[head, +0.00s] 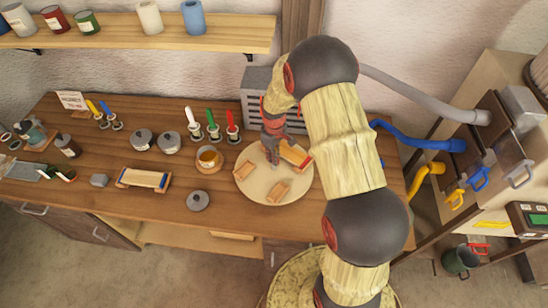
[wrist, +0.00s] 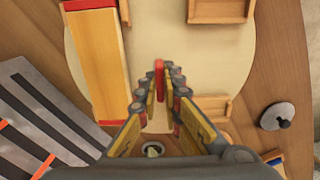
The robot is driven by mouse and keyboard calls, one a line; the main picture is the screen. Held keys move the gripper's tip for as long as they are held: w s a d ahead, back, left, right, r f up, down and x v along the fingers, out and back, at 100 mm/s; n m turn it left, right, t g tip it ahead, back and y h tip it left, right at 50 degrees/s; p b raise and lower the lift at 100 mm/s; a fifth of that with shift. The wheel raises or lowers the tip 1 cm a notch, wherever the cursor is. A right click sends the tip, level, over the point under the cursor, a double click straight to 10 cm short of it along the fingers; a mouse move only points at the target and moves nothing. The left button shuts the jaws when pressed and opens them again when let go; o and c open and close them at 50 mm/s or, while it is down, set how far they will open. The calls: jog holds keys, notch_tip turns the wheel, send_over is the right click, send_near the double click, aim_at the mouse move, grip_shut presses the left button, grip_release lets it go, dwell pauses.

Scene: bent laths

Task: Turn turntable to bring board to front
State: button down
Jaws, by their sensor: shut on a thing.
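The turntable (head: 259,187) is a round pale disc on the wooden bench. It fills much of the wrist view (wrist: 200,55). The board (head: 296,155), wooden with a red end, lies on the disc's far right side, partly behind my arm. In the wrist view the board (wrist: 98,62) is at upper left. My gripper (head: 272,160) is over the disc, left of the board. In the wrist view my gripper (wrist: 159,92) is shut on a slim red-topped peg (wrist: 159,68) standing on the disc; the fingers hide its lower part.
Small wooden holders (head: 278,191) also sit on the disc. A cup (head: 208,157) and a grey lid (head: 198,201) stand to its left. A grey slatted box (head: 257,82) is behind. Another board with blue ends (head: 143,179) lies farther left.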

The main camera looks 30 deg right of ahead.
jog(key=shift+m, duration=1.9)
jog(key=shift+m+b, duration=0.45)
jog(key=shift+m, duration=3.45)
jog(key=shift+m+b, duration=0.3)
jog(key=shift+m, duration=1.6)
jog(key=shift+w+m, duration=0.1)
jog(key=shift+m, duration=7.2)
